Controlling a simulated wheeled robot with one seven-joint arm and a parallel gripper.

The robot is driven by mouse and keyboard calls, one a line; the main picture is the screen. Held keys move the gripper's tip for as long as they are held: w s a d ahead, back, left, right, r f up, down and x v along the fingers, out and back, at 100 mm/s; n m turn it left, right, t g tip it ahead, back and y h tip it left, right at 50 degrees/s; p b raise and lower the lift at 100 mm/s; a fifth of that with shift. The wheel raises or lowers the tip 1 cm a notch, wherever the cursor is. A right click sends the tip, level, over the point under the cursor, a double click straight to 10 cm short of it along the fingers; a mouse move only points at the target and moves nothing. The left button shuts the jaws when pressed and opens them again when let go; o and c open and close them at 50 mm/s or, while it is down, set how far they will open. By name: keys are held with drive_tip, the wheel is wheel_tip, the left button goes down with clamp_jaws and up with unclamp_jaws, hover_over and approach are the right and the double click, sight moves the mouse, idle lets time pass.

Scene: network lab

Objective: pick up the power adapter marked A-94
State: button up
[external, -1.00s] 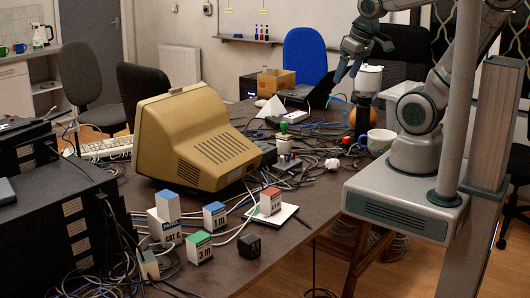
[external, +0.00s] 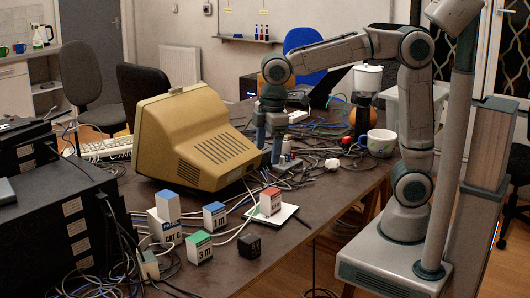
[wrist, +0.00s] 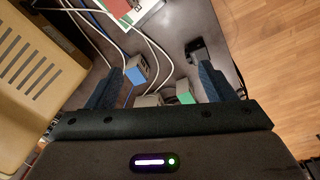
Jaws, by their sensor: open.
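A small black block-like adapter (external: 249,246) sits near the table's front edge, and its mark is too small to read. It also shows in the wrist view (wrist: 197,50), near the right finger's tip in the picture. My gripper (external: 268,152) points down beside the right side of the beige monitor, well behind the adapter and above the table. Its two fingers also show in the wrist view (wrist: 158,82). They are apart with nothing held between them.
The beige monitor (external: 198,141) stands close left of my gripper. Blue (external: 214,217), green (external: 199,247) and red (external: 271,201) topped blocks stand around the adapter. White cables run among them. A white mug (external: 379,143) is at the right. Bare tabletop (external: 320,213) lies right of the red-topped block.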

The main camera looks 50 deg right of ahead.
sight(248, 237)
drive_tip(key=s+a+f+n+g+b, duration=0.1)
drive_tip(key=s+a+f+n+b, duration=0.25)
drive_tip(key=a+f+b, duration=0.45)
drive_tip(key=shift+n, duration=0.45)
drive_tip(key=a+f, duration=0.1)
drive_tip(key=f, duration=0.2)
drive_tip(key=a+f, duration=0.1)
drive_tip(key=f, duration=0.2)
drive_tip(key=a+f, duration=0.1)
drive_tip(key=f, duration=0.2)
drive_tip(key=shift+w+a+f, duration=0.15)
drive_tip(key=shift+w+a, duration=0.1)
drive_tip(key=shift+a, duration=0.05)
drive_tip(key=f, duration=0.2)
drive_tip(key=f+b, duration=0.1)
drive_tip(key=f, duration=0.2)
drive_tip(key=shift+w+d+f, duration=0.15)
drive_tip(key=shift+w+f, duration=0.15)
drive_tip(key=shift+w, duration=0.1)
drive_tip(key=shift+r, duration=0.1)
drive_tip(key=c, duration=1.2)
drive_tip(key=shift+o, duration=0.2)
drive_tip(key=shift+r, duration=0.1)
